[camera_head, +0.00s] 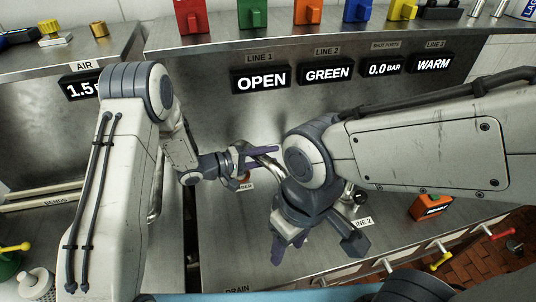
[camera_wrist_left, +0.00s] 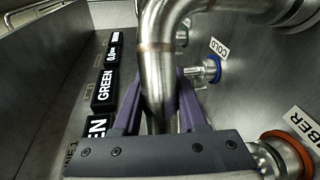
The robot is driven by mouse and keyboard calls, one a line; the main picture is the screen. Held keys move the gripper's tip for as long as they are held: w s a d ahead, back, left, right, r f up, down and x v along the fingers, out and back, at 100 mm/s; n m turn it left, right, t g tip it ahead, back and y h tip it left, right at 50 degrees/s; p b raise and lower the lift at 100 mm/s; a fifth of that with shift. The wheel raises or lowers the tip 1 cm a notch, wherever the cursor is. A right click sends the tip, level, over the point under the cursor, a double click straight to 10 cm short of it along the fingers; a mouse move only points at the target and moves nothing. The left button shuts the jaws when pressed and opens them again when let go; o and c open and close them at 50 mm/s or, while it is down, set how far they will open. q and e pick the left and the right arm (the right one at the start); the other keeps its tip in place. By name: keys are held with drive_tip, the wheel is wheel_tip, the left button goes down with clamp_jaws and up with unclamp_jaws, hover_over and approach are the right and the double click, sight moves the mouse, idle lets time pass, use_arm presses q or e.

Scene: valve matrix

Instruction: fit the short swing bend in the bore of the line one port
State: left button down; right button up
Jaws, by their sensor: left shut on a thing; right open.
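My left gripper (camera_head: 262,153) is shut on a shiny steel bend (camera_head: 272,163), which shows large in the left wrist view (camera_wrist_left: 158,70) between the purple fingers. There the bend rises and curves right towards a wide collar at the top edge. The bend is held above the steel panel; in the head view my right arm partly hides it. My right gripper (camera_head: 307,243) is open and hangs just right of and below the left one, its jaws partly hidden.
In the left wrist view a port with an orange ring (camera_wrist_left: 285,150) and a blue-ringed port (camera_wrist_left: 212,69) by a COLD label stand right of the bend. The LINE 1 display (camera_head: 261,80) reads OPEN. An orange-and-black box (camera_head: 431,206) sits at right. Coloured blocks line the back shelf.

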use_arm(q)
drive_tip(key=shift+f, duration=0.45)
drive_tip(key=shift+c, duration=1.8)
unclamp_jaws()
drive_tip(key=shift+f, duration=0.15)
drive_tip(key=shift+a, duration=0.1)
drive_tip(key=b+v, duration=0.2)
drive_tip(key=v, duration=0.8)
drive_tip(key=shift+a+b, duration=0.15)
drive_tip(key=shift+b, duration=0.2)
